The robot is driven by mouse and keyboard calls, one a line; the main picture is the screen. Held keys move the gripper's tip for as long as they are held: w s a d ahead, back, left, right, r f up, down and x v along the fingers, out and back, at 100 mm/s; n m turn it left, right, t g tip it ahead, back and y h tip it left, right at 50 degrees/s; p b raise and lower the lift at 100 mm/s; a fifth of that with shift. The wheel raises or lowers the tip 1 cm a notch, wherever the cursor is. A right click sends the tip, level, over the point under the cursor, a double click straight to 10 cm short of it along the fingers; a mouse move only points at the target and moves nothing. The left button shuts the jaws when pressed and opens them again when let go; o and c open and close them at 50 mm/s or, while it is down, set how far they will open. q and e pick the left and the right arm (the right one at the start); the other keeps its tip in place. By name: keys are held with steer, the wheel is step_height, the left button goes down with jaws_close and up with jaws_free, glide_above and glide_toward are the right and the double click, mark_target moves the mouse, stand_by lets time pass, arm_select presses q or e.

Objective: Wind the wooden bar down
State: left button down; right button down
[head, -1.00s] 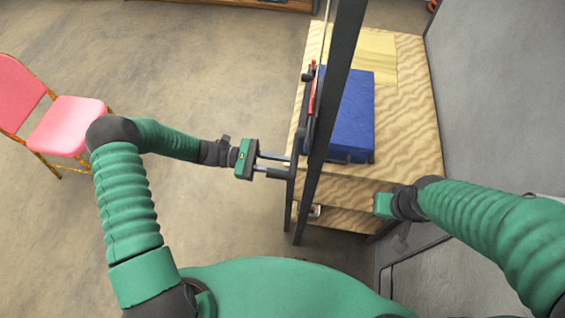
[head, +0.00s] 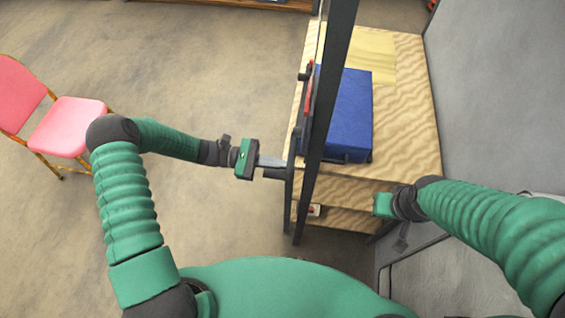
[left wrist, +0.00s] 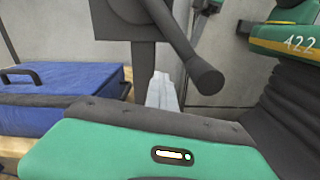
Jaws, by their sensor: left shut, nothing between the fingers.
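A dark crank (left wrist: 178,38) is mounted on an upright post; its round handle (left wrist: 205,80) points toward the camera in the left wrist view. In the head view the handle (head: 277,174) sticks out left from the post (head: 325,130). My left gripper (head: 274,162) is shut and empty. Its pale fingers (left wrist: 161,92) lie beside the handle, not around it; I cannot tell whether they touch it. My right gripper (head: 384,205) is by the front of the shelf unit, its fingers not clearly visible. I cannot make out the wooden bar.
A grey wall (head: 490,90) closes the right side. A pink chair (head: 70,125) stands left on open floor.

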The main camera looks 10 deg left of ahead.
arm_select(q)
steer(key=shift+d, duration=0.4)
arm_select(e)
steer(key=shift+d+f, duration=0.1)
steer(key=shift+d, duration=0.45)
arm_select(q)
steer(key=c, duration=2.2)
jaws_free()
steer(key=shift+a, duration=0.1)
arm_select(e)
steer(key=shift+a, duration=0.15)
arm_select(q)
steer(key=c, duration=1.4)
jaws_free()
steer(key=shift+a, duration=0.35)
steer(key=shift+c, duration=0.2)
steer(key=shift+o, duration=1.3)
steer(key=shift+d, duration=0.25)
arm_select(e)
steer(key=shift+a, duration=0.15)
